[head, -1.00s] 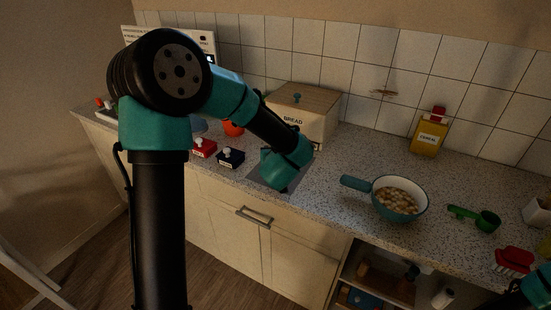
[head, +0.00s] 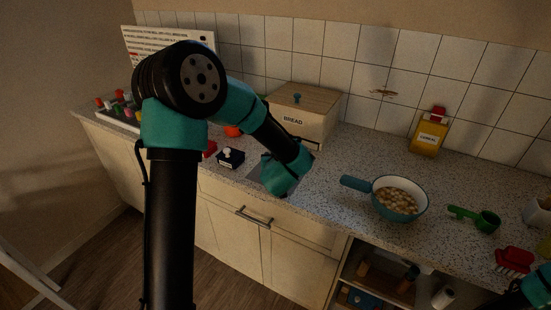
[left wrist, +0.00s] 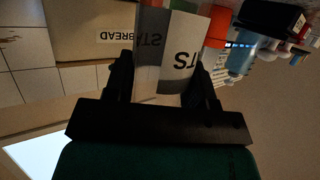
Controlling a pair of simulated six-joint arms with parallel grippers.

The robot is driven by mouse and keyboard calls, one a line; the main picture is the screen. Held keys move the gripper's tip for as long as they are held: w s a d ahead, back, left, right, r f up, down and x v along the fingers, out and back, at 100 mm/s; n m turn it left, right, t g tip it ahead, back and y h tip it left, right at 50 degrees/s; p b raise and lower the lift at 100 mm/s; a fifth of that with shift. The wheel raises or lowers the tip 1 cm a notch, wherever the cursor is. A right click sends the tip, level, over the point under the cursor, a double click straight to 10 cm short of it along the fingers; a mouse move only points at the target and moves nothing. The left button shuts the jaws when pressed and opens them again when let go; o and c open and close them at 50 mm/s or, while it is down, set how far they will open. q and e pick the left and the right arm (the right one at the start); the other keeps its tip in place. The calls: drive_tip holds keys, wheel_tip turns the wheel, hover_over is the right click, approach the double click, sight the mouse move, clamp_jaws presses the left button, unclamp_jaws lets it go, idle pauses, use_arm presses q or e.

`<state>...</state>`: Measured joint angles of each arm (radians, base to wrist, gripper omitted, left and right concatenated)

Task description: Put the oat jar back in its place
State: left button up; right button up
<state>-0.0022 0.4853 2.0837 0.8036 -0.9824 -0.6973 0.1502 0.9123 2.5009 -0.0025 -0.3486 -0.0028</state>
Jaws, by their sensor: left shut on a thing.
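My left gripper (left wrist: 163,80) is shut on the oat jar (left wrist: 183,55), whose pale label shows the letters "TS" upside down between the fingers in the left wrist view. In the head view, my left wrist is low over the counter in front of the bread box, and it hides the jar and the fingertips. A grey patch (head: 254,177) shows on the counter around the wrist. I cannot tell whether the jar touches the counter.
The bread box (head: 300,117) stands behind the left wrist, and a dark block with a white knob (head: 230,159) lies to its left.

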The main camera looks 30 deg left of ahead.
use_arm(q)
drive_tip(key=shift+f, duration=0.15)
drive_tip(key=o, duration=1.3)
drive_tip(key=shift+r, duration=0.2)
drive_tip(key=v, duration=1.2)
drive_tip(key=shift+w+a, duration=0.1)
